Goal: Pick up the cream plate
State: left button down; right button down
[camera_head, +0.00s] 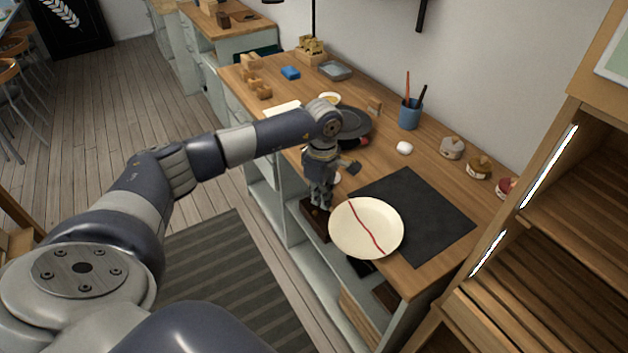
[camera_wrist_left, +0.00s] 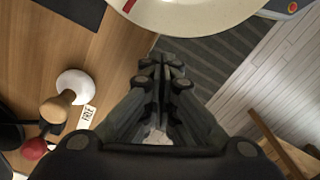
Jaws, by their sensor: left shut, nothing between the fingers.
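The cream plate (camera_head: 366,228) has a red line across it. It lies partly on the dark mat (camera_head: 428,208) and reaches past the front edge of the wooden counter. In the left wrist view the plate (camera_wrist_left: 195,14) shows at the top, ahead of the fingertips. My left gripper (camera_head: 321,204) is just left of the plate's rim, pointing down by the counter's front edge. In the left wrist view my left gripper (camera_wrist_left: 162,62) is shut and empty, apart from the plate. My right gripper is not in view.
A blue cup (camera_head: 410,113) with tools stands at the back of the counter. A white lump (camera_head: 404,148) and several small jars sit behind the mat. A dark round pan (camera_head: 352,125) is behind my left wrist. A wooden shelf (camera_head: 545,230) stands at the right.

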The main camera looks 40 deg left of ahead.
aim_at(334, 204)
pick_arm(q)
jog(key=shift+d, duration=0.95)
jog(key=shift+w+d+f+b, duration=0.1)
jog(key=shift+d+b, duration=0.25)
jog(key=shift+d, duration=0.5)
